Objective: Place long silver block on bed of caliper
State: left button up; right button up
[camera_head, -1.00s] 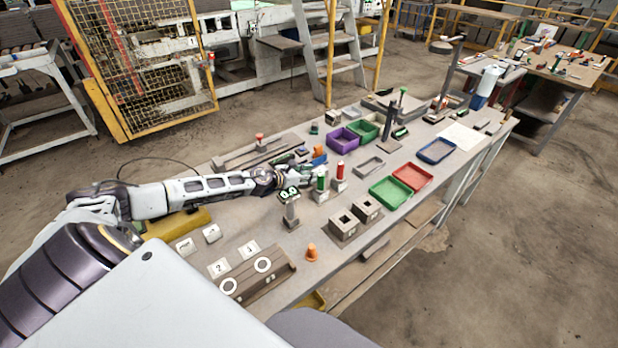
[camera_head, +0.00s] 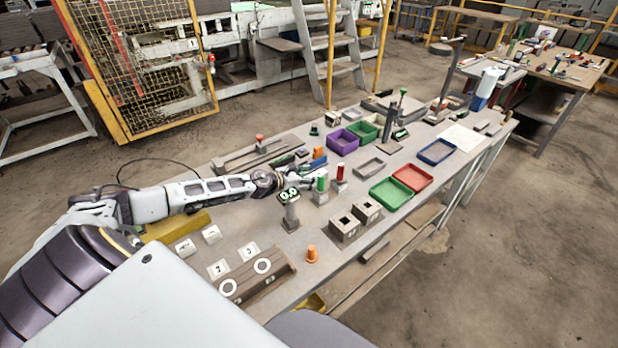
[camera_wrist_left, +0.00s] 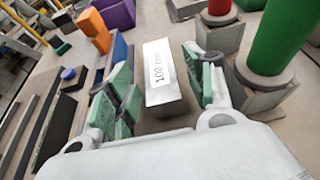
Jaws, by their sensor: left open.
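A long silver block (camera_wrist_left: 165,75) with a label reading 100 lies on the table in the left wrist view. My left gripper (camera_wrist_left: 160,100) is open, with green-padded fingers on both sides of the block and gaps still visible. In the head view my left gripper (camera_head: 308,177) is low over the table, behind a small stand with a green 0.0 display (camera_head: 289,195); the block is hard to make out there. A long grey rail device with a red knob (camera_head: 260,138) lies behind the arm. I cannot tell for sure which device is the caliper. My right gripper is not in view.
Green (camera_head: 321,184) and red (camera_head: 340,172) cylinders on grey bases stand close to the left gripper. An orange piece (camera_head: 319,153) and a purple bin (camera_head: 343,141) are behind it. Square-holed grey blocks (camera_head: 345,228) and a green tray (camera_head: 391,192) are toward the front edge.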

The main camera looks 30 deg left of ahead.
pick_arm(q)
jog(key=shift+r, duration=0.15)
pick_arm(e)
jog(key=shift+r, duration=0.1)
pick_arm(q)
jog(key=shift+s, duration=0.1)
jog(key=shift+s+a+r, duration=0.1)
jog(key=shift+s+a, duration=0.15)
jog(key=shift+s, duration=0.25)
jog(key=shift+b+v, duration=0.7)
jog(key=shift+v, duration=1)
jog(key=shift+s+a+r, duration=0.1)
jog(key=shift+s+r, duration=0.05)
jog(key=shift+s, duration=0.15)
jog(key=shift+s+r, duration=0.25)
jog(key=shift+s, duration=0.15)
jog(key=shift+s+a, duration=0.1)
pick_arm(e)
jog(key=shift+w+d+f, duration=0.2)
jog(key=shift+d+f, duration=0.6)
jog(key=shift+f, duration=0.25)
pick_arm(q)
jog(key=shift+s+a+r, duration=0.1)
jog(key=shift+s, duration=0.1)
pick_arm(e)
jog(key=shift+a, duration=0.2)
